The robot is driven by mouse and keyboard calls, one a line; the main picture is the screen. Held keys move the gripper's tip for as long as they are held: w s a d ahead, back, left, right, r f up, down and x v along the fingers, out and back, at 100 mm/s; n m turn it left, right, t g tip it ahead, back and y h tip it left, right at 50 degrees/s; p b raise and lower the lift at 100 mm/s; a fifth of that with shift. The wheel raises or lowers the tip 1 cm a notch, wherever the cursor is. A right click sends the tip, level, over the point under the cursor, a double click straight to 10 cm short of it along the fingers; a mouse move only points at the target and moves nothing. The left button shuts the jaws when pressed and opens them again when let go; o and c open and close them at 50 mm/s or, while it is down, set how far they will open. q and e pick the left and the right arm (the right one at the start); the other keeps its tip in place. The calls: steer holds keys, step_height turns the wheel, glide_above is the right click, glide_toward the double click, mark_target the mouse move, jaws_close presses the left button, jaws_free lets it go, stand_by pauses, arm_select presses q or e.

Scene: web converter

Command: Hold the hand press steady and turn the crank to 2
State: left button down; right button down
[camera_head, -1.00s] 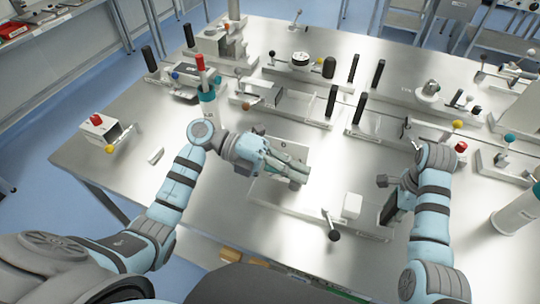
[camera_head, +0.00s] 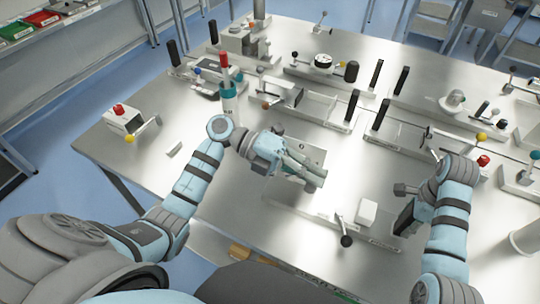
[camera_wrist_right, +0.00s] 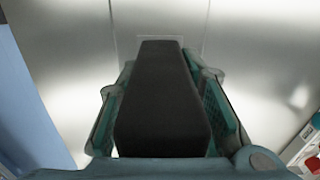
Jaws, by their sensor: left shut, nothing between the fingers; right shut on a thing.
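A grey fixture with a long flat base (camera_head: 300,225) lies near the front of the table; I take it for the hand press. It carries a small lever with a black ball knob (camera_head: 346,241), a white block (camera_head: 367,212) and a light plate with a small mark (camera_head: 319,151). I cannot read a dial number. My left gripper (camera_head: 318,178) is shut and empty in front of that plate, partly hiding it. My right gripper (camera_head: 407,214) is shut on a black handle at the fixture's right end. The right wrist view shows the black handle (camera_wrist_right: 160,95) between both fingers.
Several fixtures with black upright handles (camera_head: 351,107) stand behind. A small white box with a red knob (camera_head: 118,109) and a yellow-ended lever is at the left.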

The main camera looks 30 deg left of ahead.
arm_select(q)
steer(key=shift+a, duration=0.1)
steer(key=s+a+r, duration=0.1)
steer(key=a+r, duration=0.7)
steer(key=r, duration=0.3)
steer(key=a+f, duration=1)
steer(key=d+f, duration=0.2)
steer(key=d, duration=1.2)
